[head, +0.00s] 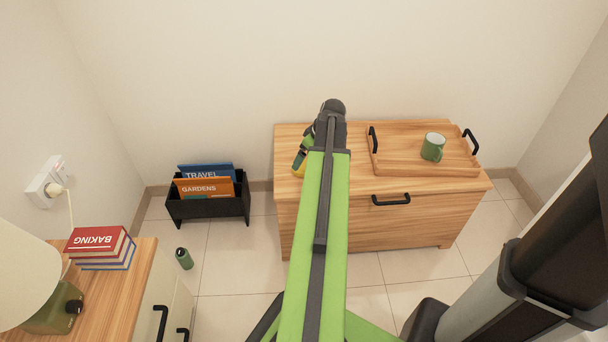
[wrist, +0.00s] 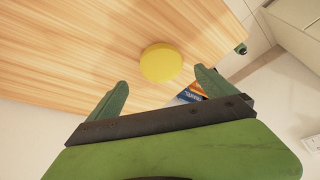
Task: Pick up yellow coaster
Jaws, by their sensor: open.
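The yellow coaster (wrist: 161,62) is a round disc lying flat on the wooden top of the chest, shown whole in the wrist view. In the head view only a small yellow patch of it (head: 298,169) shows beside my gripper, at the chest's left end. My gripper (wrist: 160,77) is open, with its two green fingers apart and nothing between them. In the wrist view the coaster lies mostly just past the line of the fingertips, centred between them. In the head view my gripper (head: 302,158) is over the left part of the chest, partly hidden by my arm.
The wooden chest (head: 420,218) carries a wooden tray (head: 398,168) with black handles and a green mug (head: 433,147) to the right. A black book rack (head: 208,207) stands on the floor to the left. A green bottle-like item (head: 184,259) stands near the cabinet at left.

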